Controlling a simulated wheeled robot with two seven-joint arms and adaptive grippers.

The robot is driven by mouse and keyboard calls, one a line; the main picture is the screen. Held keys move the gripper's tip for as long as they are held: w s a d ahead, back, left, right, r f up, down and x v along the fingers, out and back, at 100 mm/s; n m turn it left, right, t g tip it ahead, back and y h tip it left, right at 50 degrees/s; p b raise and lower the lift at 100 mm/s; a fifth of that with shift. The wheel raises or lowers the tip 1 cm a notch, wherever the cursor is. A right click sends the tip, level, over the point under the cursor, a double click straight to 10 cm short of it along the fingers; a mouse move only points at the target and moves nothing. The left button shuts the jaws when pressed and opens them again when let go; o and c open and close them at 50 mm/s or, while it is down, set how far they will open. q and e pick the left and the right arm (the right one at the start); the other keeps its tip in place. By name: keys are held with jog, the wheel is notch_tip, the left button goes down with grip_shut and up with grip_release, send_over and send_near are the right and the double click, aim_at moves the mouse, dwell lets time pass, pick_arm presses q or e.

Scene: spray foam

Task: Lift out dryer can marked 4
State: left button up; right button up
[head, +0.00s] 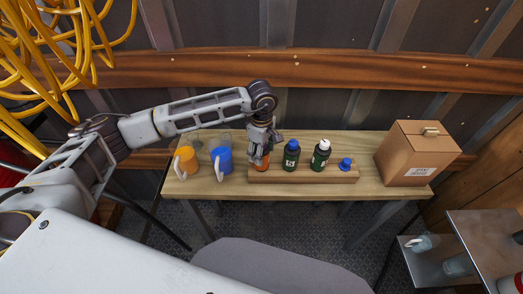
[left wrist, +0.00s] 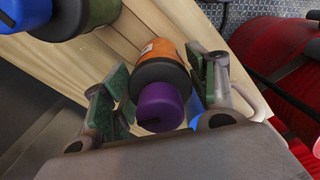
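An orange can with a black collar and purple cap (left wrist: 160,100) stands in the left wrist view, with a small pale label whose marking I cannot read. The same orange can (head: 262,166) shows partly in the head view, behind the wooden rack's front strip. My left gripper (left wrist: 158,72) is over its top, with one finger on each side of the can, close to it. Whether the pads touch it is unclear. A dark can with a blue cap (head: 291,156) and a dark green can with a white cap (head: 321,155) stand to the right. My right gripper is not seen.
An orange mug (head: 186,160) and a blue mug (head: 221,161) stand left of the can on the wooden table (head: 377,177). A small blue-capped item (head: 345,164) is at the rack's right end. A cardboard box (head: 417,155) stands far right.

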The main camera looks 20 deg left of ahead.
pick_arm(q)
jog(key=c, duration=0.8)
jog(key=shift+r, duration=0.1)
jog(key=shift+r, duration=0.1)
jog(key=shift+r+p, duration=0.75)
jog(key=shift+r, duration=1.25)
jog(key=shift+r+p, duration=0.55)
jog(key=shift+r, duration=1.3)
jog(key=shift+f+b, duration=0.1)
jog(key=shift+b, duration=0.4)
